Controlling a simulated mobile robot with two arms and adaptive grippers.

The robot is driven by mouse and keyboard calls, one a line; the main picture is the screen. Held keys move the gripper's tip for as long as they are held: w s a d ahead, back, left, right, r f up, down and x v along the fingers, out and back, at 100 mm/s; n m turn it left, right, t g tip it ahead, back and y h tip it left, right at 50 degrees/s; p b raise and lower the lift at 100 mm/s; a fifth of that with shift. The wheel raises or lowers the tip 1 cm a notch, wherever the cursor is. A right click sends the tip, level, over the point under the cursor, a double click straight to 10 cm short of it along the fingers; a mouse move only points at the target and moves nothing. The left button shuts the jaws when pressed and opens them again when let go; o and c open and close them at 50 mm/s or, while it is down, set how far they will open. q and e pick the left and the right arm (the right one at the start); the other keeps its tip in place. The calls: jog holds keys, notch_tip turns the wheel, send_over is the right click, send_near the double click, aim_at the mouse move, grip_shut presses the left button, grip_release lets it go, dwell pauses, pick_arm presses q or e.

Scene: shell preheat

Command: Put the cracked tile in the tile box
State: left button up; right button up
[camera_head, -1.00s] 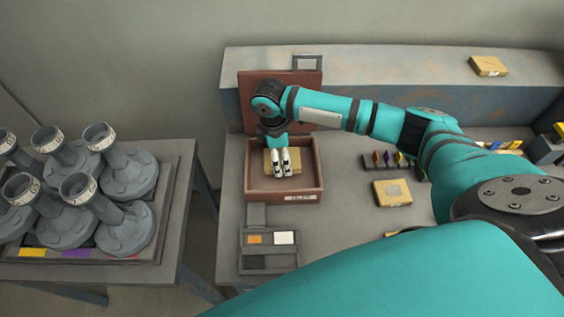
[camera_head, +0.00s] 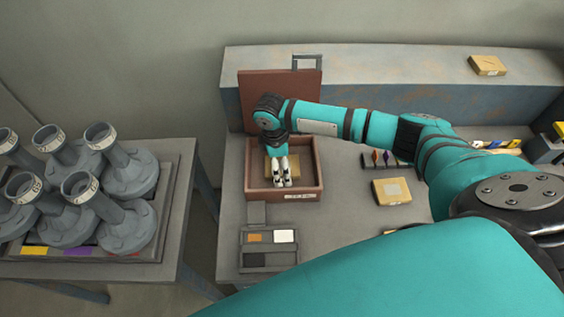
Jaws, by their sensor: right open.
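The tile box (camera_head: 258,196) is a reddish-brown open box with its lid (camera_head: 252,100) raised at the back. My right gripper (camera_head: 283,183) points down into the box, its pale fingertips open. A flat tan piece (camera_head: 294,168), perhaps the tile, shows in the box behind the fingers and is partly hidden by them. No crack can be made out on it, and I cannot tell whether the fingers touch it. My left gripper is not in view.
A tan packet (camera_head: 391,191) lies on the bench right of the box, and another (camera_head: 487,65) lies on the back ledge. A grey tray (camera_head: 268,261) with coloured swatches sits in front. Several grey flanged pipes (camera_head: 127,177) stand on the left table.

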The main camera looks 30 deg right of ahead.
jog(key=shift+r, duration=0.1)
notch_tip(320, 180, up, 12)
jog(key=a+b, duration=0.1)
jog(key=b, duration=0.1)
jog(key=shift+w+a, duration=0.15)
jog(key=shift+w, duration=0.15)
